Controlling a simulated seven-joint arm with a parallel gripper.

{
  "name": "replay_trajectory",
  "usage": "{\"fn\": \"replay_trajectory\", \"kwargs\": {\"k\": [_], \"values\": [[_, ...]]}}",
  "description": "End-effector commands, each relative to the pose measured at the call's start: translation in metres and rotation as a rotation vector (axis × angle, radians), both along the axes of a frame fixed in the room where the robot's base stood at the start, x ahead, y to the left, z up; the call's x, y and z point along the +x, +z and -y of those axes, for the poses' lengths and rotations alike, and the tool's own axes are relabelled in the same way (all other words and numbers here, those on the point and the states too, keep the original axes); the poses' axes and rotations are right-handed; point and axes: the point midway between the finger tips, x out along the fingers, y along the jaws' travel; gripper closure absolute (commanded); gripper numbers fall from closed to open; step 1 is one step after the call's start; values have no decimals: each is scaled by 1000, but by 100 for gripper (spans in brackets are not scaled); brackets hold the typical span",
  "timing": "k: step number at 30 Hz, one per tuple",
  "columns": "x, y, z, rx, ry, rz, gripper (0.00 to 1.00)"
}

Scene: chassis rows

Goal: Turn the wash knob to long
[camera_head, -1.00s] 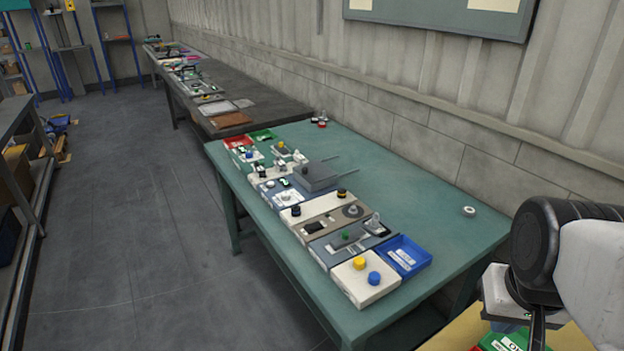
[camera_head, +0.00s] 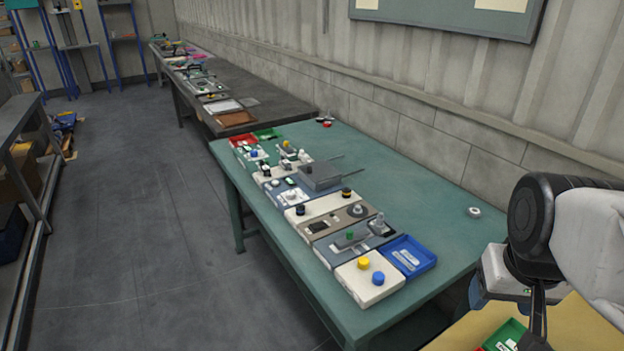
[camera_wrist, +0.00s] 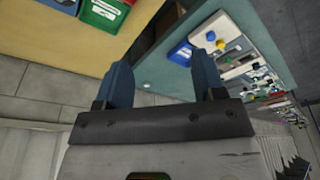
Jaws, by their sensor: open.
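A row of chassis panels with knobs and switches lies on the teal table (camera_head: 425,180) in the head view. The nearest white panel (camera_head: 356,285) carries a yellow knob (camera_head: 363,263) and a blue knob (camera_head: 378,278). Further panels behind it carry dark knobs, such as a black knob on a white panel (camera_head: 300,210). I cannot read labels, so I cannot tell which is the wash knob or where it points. My gripper (camera_wrist: 160,57) is open and empty in the wrist view, well away from the panels.
A blue tray (camera_head: 425,247) sits beside the nearest panels. A small white ring (camera_head: 474,212) lies on the table's clear right part. A yellow surface (camera_head: 570,328) with a green bin (camera_head: 510,330) is at the lower right. A wall runs behind the table.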

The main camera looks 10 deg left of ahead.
Motion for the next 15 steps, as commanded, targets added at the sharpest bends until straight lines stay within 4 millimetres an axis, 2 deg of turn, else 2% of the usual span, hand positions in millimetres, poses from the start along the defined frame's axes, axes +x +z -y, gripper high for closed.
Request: {"fn": "replay_trajectory", "kwargs": {"k": [15], "values": [[113, 35, -36, -37, 252, -35, 37]]}}
